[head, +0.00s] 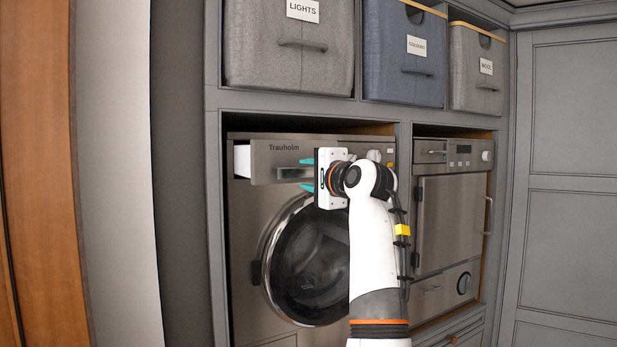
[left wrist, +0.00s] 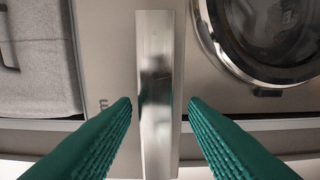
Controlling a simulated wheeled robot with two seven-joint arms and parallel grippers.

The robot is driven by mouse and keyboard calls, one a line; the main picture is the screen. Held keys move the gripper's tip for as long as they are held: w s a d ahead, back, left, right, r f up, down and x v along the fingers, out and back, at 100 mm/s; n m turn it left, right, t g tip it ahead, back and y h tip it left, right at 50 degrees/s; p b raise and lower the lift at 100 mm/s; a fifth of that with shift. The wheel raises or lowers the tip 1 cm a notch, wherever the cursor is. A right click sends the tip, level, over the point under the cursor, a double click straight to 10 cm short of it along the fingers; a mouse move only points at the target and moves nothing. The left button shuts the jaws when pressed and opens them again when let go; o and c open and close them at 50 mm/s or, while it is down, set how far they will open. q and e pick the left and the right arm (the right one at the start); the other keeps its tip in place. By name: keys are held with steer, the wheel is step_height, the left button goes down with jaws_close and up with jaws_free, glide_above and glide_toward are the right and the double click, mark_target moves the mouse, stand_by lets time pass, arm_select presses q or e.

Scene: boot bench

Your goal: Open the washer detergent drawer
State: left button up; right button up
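The washer (head: 250,215) is silver, with "Trauholm" on its detergent drawer (head: 268,165) at the top left. The drawer front stands out from the washer, and its white side shows at the left, so it is partly open. A bar handle (head: 290,173) crosses the drawer front; it also shows as a shiny metal strip in the left wrist view (left wrist: 158,60). My left gripper (head: 307,174) is at the handle's right part. Its teal fingers are apart, one on each side of the bar, with small gaps in the left wrist view (left wrist: 159,104). My right gripper is out of view.
The round washer door (head: 308,262) is shut below the drawer. A second, smaller appliance (head: 450,220) stands to the right. Fabric bins (head: 290,65) sit on the shelf above. A grey cabinet panel (head: 572,130) borders the right side.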

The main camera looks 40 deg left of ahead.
arm_select(q)
steer(key=b+v, duration=0.4)
steer(key=v, duration=0.7)
steer(key=shift+d, duration=0.15)
steer(key=shift+f, duration=0.2)
